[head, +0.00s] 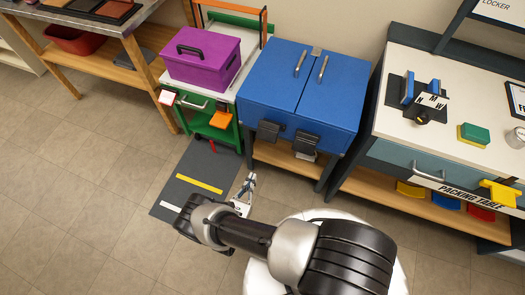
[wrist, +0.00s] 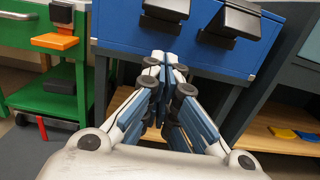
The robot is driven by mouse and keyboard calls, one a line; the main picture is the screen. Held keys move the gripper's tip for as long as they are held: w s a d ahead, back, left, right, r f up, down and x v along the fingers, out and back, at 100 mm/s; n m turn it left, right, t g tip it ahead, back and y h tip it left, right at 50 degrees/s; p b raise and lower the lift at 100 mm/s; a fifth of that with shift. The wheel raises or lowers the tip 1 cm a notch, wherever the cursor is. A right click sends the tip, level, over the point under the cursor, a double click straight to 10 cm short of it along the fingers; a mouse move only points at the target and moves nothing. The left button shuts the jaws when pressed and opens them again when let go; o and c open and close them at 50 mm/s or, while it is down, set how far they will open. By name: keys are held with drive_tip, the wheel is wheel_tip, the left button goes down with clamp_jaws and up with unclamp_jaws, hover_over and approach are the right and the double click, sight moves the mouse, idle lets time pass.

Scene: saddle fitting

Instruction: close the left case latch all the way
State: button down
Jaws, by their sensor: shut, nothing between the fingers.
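The blue case (head: 300,90) stands on a dark-legged stand, with two black latches on its front face. The left latch (head: 271,131) juts out from the face as a flap and also shows at the top of the wrist view (wrist: 165,10). The right latch (head: 306,144) juts out in a similar way (wrist: 238,18). I cannot tell how far either latch is from its closed position. My gripper (head: 249,182) is shut and empty, in front of the case and below the left latch. Its fingertips (wrist: 165,58) appear apart from the latch.
A green cart (head: 208,122) with a purple toolbox (head: 202,57) and an orange piece (head: 220,119) stands left of the case. A packing table (head: 450,155) stands close on the right. A dark floor mat (head: 200,170) lies in front; the floor at left is clear.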

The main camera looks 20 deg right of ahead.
drive_tip(key=r+b+x, duration=0.1)
drive_tip(key=r+x, duration=0.2)
drive_tip(key=x, duration=0.9)
